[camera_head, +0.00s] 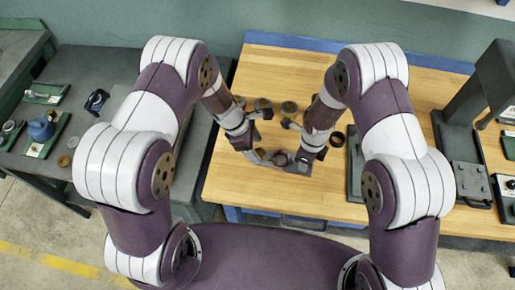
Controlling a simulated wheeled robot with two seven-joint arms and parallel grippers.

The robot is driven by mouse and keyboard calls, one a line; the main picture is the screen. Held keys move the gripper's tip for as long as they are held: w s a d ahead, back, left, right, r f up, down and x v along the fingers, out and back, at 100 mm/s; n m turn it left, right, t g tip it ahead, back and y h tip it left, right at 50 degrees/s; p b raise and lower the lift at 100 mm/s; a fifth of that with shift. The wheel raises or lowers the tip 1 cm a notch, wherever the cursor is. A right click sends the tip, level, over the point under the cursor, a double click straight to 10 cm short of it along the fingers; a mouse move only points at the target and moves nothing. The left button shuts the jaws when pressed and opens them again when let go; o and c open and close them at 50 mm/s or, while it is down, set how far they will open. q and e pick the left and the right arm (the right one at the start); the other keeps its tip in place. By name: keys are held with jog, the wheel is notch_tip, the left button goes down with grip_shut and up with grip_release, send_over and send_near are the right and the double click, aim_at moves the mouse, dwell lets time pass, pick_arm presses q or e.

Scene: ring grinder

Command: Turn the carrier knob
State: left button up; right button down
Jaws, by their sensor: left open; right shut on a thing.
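My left gripper (260,156) reaches down over the front of the wooden table, open, its fingertips at the left of a small dark round part (281,158). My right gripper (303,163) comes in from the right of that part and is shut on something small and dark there. The part sits low between the two grippers, near the table's front edge, with a grey piece around it. I cannot tell the carrier knob apart from the carrier at this size. The grippers hide some of it.
A dark press-like machine (466,135) stands at the right. A grey side bench (105,125) at the left holds a blue item (41,129) and green trays.

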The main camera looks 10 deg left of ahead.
aim_at(259, 154)
pick_arm(q)
jog(key=shift+x, duration=1.35)
jog(key=c, duration=1.1)
jog(key=shift+m, duration=0.3)
jog(key=m+g, duration=0.2)
jog(key=m, duration=0.2)
jog(key=shift+w+d+m, duration=0.1)
jog(key=shift+w+m, duration=0.05)
jog(key=shift+m, duration=0.15)
jog(key=m+g, duration=0.1)
jog(key=m, duration=0.1)
jog(key=m+y, duration=0.1)
jog(key=m, duration=0.2)
jog(key=shift+w+r+m+g, duration=0.1)
jog(key=shift+m+g, duration=0.2)
jog(key=shift+g, duration=0.1)
jog(key=o, duration=1.1)
jog(key=shift+y, duration=0.3)
